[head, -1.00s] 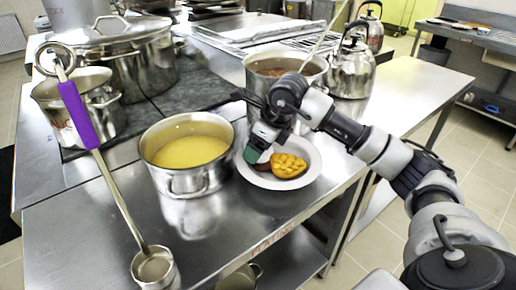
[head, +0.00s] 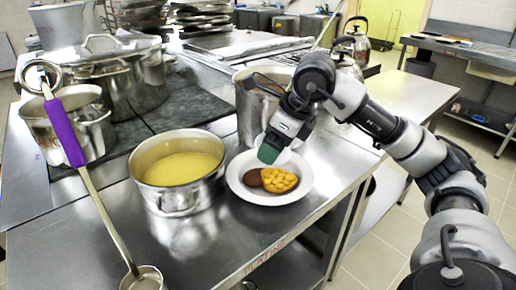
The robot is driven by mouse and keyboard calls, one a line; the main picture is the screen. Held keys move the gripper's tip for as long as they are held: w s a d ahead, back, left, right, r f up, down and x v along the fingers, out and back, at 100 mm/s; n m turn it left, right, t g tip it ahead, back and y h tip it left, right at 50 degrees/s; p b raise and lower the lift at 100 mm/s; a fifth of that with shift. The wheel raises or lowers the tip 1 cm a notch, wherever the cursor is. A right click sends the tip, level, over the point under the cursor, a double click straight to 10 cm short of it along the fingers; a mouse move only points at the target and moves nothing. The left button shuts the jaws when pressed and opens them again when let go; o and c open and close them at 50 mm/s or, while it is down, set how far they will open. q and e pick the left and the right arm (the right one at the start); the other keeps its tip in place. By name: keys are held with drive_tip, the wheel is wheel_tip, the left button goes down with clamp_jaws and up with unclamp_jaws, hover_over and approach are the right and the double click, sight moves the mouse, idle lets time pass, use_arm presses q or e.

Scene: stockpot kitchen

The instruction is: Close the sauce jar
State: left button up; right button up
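I cannot make out a sauce jar or its lid in the head view. My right gripper (head: 272,148) points down just above the back of a white plate (head: 237,184). Its green tip shows, but the arm hides the other finger side, so I cannot tell whether it is open or holds anything. The plate carries a brown patty (head: 253,177) and yellow potato pieces (head: 279,180). My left gripper is not in view.
A pot of yellow soup (head: 180,170) stands left of the plate. A purple-handled ladle (head: 65,133) slants along the left. A tall pot (head: 257,112) is behind my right arm, partly hidden. A lidded stockpot (head: 128,75) stands back left.

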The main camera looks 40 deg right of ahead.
sight(282, 158)
drive_tip(key=s+r, duration=0.1)
drive_tip(key=s, duration=0.1)
drive_tip(key=s+r, duration=0.1)
drive_tip(key=s, duration=0.1)
drive_tip(key=shift+s+d+r, duration=0.1)
drive_tip(key=shift+d+r, duration=0.2)
drive_tip(key=shift+d, duration=0.05)
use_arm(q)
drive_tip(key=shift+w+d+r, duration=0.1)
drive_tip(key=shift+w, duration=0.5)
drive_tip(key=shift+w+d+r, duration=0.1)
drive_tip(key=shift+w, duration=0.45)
use_arm(e)
drive_tip(key=shift+f, duration=0.1)
